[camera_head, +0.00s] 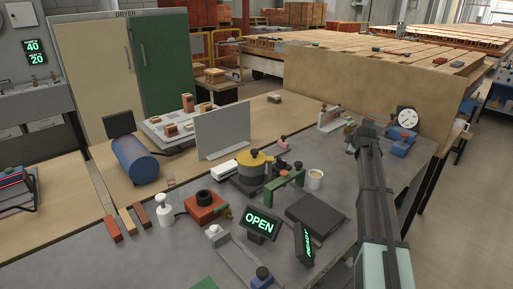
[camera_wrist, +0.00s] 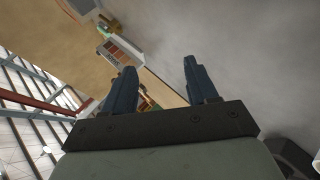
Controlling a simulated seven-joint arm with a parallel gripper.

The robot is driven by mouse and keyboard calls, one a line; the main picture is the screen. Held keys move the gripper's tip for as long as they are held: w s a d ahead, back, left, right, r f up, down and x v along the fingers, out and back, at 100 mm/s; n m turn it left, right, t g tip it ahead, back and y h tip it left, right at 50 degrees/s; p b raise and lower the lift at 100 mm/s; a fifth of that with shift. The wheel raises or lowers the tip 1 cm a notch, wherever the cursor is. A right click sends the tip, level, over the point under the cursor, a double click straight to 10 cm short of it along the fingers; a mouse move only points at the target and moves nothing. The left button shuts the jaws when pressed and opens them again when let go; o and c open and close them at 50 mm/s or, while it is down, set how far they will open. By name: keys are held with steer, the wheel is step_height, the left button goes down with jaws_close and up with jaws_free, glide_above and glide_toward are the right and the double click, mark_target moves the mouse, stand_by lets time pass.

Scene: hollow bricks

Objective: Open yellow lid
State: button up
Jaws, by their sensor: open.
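The yellow lid (camera_head: 255,158) sits on a dark round pot (camera_head: 251,182) in the middle of the grey bench in the head view. It has a dark knob on top and appears closed on the pot. My gripper (camera_wrist: 160,68) is open and empty in the wrist view, with its two dark blue fingers apart. In the head view my arm reaches in from the lower right, and its far end is well to the right of the lid, near the bench's right side. The lid is not recognisable in the wrist view.
A green handle-like bracket (camera_head: 286,190), a white cup (camera_head: 315,179) and a dark flat box (camera_head: 316,214) lie between the pot and my arm. A grey upright panel (camera_head: 222,132) stands behind the pot. An OPEN sign (camera_head: 262,224) stands in front.

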steer(key=a+r+n+g+y, duration=0.15)
steer(key=a+r, duration=0.25)
steer(key=a, duration=0.6)
steer(key=n+g+y, duration=0.4)
steer(key=g, duration=0.5)
glide_toward(255, 150)
steer(key=x, duration=0.8)
steer(key=shift+a+f, duration=0.1)
steer(key=shift+a, duration=0.1)
steer(key=shift+c, duration=0.5)
jaws_close()
